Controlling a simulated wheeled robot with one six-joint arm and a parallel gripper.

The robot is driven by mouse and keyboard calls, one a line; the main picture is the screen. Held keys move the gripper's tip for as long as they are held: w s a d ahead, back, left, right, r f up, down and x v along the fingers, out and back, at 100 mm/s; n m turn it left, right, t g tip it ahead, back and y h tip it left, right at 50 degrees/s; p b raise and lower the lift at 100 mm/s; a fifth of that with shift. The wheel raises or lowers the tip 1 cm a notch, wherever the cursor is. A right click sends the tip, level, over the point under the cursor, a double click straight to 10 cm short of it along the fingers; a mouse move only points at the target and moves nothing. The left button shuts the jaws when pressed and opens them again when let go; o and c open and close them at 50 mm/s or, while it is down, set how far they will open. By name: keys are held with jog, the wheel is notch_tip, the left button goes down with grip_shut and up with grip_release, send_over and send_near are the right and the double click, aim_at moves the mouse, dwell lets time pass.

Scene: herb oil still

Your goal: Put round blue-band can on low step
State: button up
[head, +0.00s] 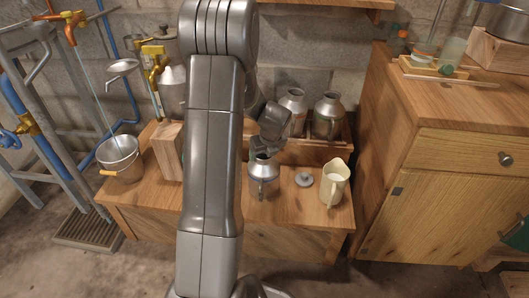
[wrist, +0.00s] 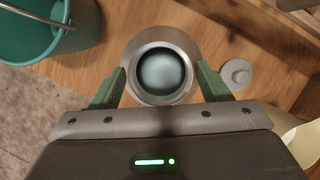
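A round metal can (head: 263,178) with a bluish band is on the front of the low wooden bench (head: 150,215), below my gripper (head: 265,148). In the wrist view the open mouth of the can (wrist: 163,72) lies between my two green fingers (wrist: 161,82). The fingers are close against its sides. I cannot tell whether they press on it or whether the can rests on the wood. Two more metal cans, one left (head: 293,112) and one right (head: 327,115), stand behind on a raised wooden part (head: 300,152) of the bench.
A small grey lid (head: 304,180) and a cream jug (head: 335,183) are right of the can. A teal bucket (wrist: 40,35) shows in the wrist view. A metal bucket (head: 120,158) stands left. A wooden cabinet (head: 440,190) rises at the right.

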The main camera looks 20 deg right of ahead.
jog(key=shift+r, duration=0.1)
jog(key=p+v, duration=0.4)
jog(key=v, duration=0.8)
dwell(1.1)
